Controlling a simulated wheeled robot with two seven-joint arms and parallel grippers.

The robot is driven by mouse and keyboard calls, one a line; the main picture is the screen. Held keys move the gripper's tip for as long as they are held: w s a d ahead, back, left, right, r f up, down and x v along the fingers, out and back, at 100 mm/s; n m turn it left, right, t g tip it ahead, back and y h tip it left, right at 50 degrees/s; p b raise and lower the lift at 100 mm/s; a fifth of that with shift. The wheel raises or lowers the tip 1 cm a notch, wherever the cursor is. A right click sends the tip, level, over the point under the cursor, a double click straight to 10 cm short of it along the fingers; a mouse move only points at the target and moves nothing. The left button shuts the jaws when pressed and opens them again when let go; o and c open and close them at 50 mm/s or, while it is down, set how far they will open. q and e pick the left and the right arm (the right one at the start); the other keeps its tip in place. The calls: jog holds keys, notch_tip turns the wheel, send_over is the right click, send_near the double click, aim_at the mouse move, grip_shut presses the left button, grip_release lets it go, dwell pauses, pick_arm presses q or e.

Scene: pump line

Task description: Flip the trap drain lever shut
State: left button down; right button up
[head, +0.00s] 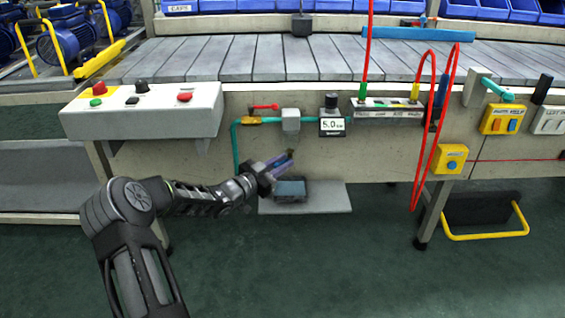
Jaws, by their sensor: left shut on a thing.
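The grey trap (291,121) hangs on the teal air pipe, under the front edge of the conveyor. A small dark yellowish drain lever (291,151) shows just below it, mostly hidden by the fingertips. My left gripper (287,158) reaches up from the lower left, its fingers shut on this lever. The lever's exact angle is too small to tell. My right gripper is not in view.
A red-handled valve (264,107) sits left of the trap, and a gauge reading 5.0 (332,125) sits right. A grey shelf (325,198) with a dark tray (290,189) lies below. A control box (145,108) overhangs at left; red hoses hang at right.

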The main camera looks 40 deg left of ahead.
pick_arm(q)
jog(key=c, duration=1.4)
grip_release()
jog(key=s+a+p, duration=0.1)
jog(key=s+p, duration=0.1)
jog(key=s, duration=0.5)
jog(key=shift+s+a, duration=0.15)
jog(key=shift+s, duration=0.25)
